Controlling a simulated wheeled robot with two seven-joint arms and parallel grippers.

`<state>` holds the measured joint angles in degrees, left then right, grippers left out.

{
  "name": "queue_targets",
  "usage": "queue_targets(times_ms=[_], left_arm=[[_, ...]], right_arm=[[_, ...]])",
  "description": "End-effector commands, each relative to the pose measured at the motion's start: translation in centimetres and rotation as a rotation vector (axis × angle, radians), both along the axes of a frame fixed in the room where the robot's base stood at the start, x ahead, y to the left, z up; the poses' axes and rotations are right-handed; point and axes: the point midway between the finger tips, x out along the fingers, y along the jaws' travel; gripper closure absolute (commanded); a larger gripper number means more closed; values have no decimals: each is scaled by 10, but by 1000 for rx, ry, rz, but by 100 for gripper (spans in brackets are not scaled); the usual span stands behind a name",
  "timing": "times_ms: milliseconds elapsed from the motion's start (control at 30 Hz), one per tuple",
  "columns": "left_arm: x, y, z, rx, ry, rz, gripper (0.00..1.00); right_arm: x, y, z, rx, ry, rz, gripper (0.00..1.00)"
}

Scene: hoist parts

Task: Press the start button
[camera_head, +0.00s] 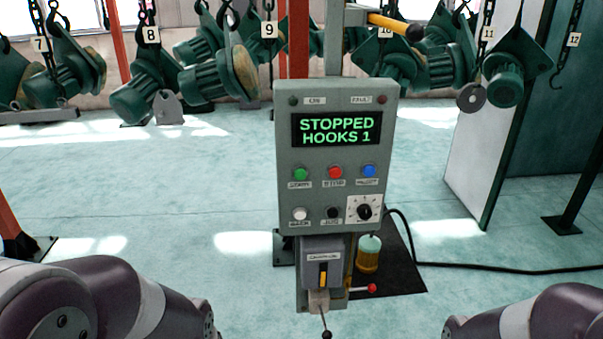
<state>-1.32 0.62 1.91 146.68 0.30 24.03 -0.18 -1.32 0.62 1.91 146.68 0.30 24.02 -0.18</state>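A grey control panel (286,150) stands upright straight ahead. Its screen (337,130) reads "STOPPED HOOKS 1" in green. Below the screen are a green button (300,173), a red button (335,172) and a blue button (369,171), each over a small label too blurred to read surely. A white button (299,214), a black button (333,213) and a rotary knob (364,211) sit in the lower row. Parts of both my arms show at the bottom corners, apart from the panel. Neither gripper is in view.
Green motors (140,98) hang from numbered hooks along the back. A grey box with a yellow switch (323,274) and a red-tipped lever (371,288) are under the panel. A black cable (480,266) runs right along the floor. A grey-green partition (490,150) stands right.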

Motion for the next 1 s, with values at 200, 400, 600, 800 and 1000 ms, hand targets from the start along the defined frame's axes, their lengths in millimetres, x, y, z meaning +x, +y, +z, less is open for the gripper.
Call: queue_targets(times_ms=[200, 400, 600, 800, 1000], left_arm=[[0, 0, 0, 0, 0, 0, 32], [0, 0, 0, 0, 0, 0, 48], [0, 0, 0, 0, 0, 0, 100], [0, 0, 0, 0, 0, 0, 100], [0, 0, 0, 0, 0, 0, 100]], right_arm=[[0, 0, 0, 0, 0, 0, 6], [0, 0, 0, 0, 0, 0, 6], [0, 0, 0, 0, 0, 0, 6], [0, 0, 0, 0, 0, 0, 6], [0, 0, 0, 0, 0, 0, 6]])
